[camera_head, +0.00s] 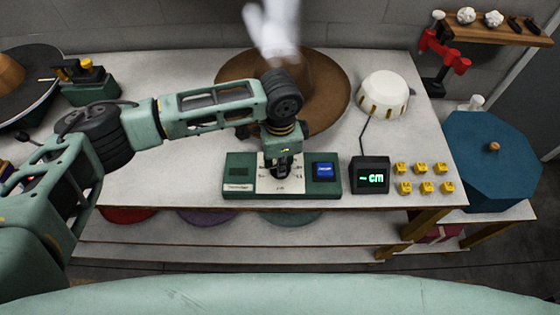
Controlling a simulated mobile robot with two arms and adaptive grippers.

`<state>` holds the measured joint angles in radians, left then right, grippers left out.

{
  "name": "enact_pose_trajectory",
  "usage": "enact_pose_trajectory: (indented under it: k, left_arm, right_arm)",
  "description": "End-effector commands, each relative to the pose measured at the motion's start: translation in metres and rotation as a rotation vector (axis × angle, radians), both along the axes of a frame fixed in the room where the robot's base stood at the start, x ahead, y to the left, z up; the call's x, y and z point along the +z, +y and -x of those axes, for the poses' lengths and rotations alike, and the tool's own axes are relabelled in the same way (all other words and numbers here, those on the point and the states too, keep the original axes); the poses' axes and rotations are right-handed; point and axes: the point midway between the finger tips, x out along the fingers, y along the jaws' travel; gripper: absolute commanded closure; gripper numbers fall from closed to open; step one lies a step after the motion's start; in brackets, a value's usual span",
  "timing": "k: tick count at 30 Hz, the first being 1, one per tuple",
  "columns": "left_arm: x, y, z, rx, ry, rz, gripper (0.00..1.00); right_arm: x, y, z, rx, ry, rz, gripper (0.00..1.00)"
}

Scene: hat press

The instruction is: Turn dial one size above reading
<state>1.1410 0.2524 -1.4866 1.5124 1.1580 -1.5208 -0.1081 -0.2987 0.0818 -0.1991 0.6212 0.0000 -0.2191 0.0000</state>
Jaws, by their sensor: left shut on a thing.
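A green control panel (239,187) lies near the front edge of the table, with a pale dial plate (266,183) in its middle and a blue button (324,170) at its right. My left gripper (283,170) points down over the plate. It is shut on the dial, which it mostly hides, so I cannot read the dial's setting. A small black display (371,176) right of the panel shows a dash and "cm" in green, with no number. My right gripper is not in view.
Several yellow blocks (425,168) lie right of the display. A blue octagonal lid (490,165) is further right.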

Motion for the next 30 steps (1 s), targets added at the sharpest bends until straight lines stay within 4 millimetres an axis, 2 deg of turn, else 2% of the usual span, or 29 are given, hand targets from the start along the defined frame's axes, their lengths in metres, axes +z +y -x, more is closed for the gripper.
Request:
enact_pose_trajectory:
  k: [5,15,30]
  left_arm:
    - [0.003,-0.001,0.000,-0.101,0.000,0.002,1.00]
    - [0.004,-0.001,-0.001,-0.408,-0.001,0.003,1.00]
    - [0.003,-0.001,-0.003,-0.837,-0.005,0.003,1.00]
  right_arm:
    - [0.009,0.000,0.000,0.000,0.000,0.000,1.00]
    - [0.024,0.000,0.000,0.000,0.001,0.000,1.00]
    - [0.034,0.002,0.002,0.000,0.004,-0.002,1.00]
